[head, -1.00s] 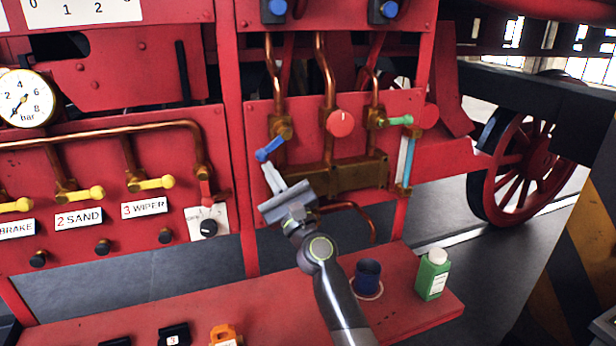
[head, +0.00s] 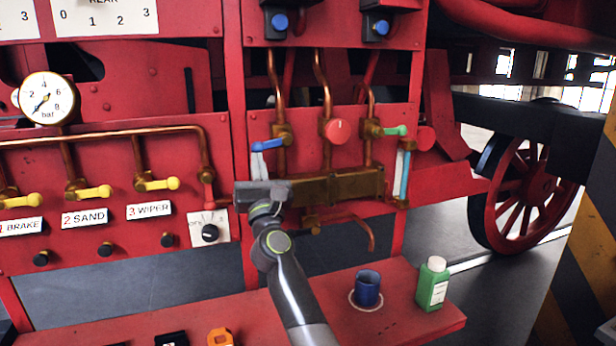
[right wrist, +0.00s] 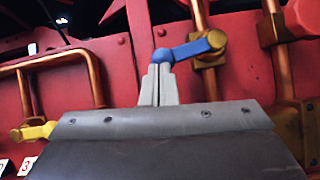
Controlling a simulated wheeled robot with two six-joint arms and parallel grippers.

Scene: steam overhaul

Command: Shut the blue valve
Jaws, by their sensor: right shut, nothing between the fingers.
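The blue valve's lever (head: 268,145) points left, about level, from its brass body (head: 283,133) on a vertical copper pipe. In the right wrist view the blue lever (right wrist: 192,48) runs from the brass body at right down slightly to its free end at left. My right gripper (head: 259,166) is shut and empty, pointing up from below at the lever's free end. In the right wrist view its fingertips (right wrist: 159,70) are at that end, seemingly against its underside; exact contact is hard to tell. My left gripper is not in view.
A red knob (head: 335,131) and a green lever (head: 396,131) are to the right on the same panel. Yellow levers (head: 158,184) line the left panel. A blue cup (head: 367,288) and a green bottle (head: 432,284) stand on the red shelf below.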

